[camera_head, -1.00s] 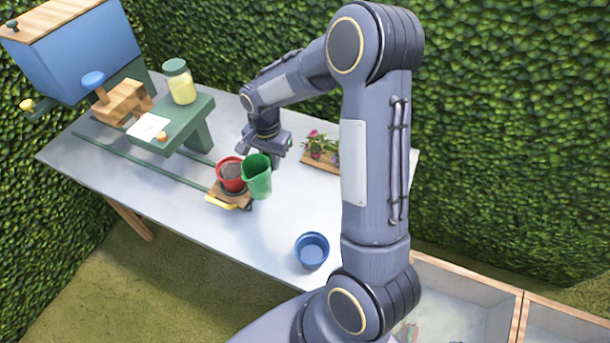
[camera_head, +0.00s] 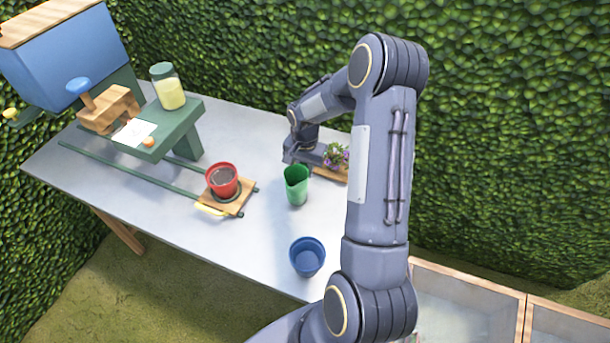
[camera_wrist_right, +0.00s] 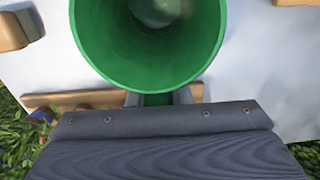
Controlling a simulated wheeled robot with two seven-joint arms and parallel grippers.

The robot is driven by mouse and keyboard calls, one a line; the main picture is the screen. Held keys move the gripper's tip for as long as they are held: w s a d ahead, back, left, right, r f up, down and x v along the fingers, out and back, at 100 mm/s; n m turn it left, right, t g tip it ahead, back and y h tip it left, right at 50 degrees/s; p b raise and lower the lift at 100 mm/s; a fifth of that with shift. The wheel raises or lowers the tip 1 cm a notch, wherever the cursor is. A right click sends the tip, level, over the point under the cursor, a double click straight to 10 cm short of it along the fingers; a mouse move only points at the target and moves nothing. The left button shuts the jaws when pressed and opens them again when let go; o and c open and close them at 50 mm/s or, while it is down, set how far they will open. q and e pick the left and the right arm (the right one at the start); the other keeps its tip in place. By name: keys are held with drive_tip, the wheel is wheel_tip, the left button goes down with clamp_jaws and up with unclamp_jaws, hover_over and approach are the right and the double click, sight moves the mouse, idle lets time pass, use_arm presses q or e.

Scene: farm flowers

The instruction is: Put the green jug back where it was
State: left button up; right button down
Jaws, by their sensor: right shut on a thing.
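The green jug (camera_head: 296,186) is upright at the middle of the table, between the red pot and the flower tray. Whether its base touches the table I cannot tell. My right gripper (camera_head: 307,166) is behind the jug and shut on it. In the right wrist view, the jug's open mouth (camera_wrist_right: 148,45) fills the top middle, and the right gripper (camera_wrist_right: 160,98) pinches its near side. The fingertips are partly hidden by the jug. My left gripper is not in view.
The red pot (camera_head: 222,181) stands on a small wooden cart (camera_head: 238,206) by green rails. A blue pot (camera_head: 307,257) stands near the front edge. A tray of flowers (camera_head: 336,157) is close behind my right arm. A green stand (camera_head: 180,128) bears a jar (camera_head: 168,87).

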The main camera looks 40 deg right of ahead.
drive_tip(key=shift+f, duration=0.95)
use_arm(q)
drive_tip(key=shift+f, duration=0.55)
use_arm(e)
drive_tip(key=shift+r, duration=0.1)
drive_tip(key=c, duration=1.8)
unclamp_jaws()
drive_tip(key=shift+f+b, duration=0.2)
drive_tip(key=shift+b, duration=0.15)
drive_tip(key=o, duration=0.5)
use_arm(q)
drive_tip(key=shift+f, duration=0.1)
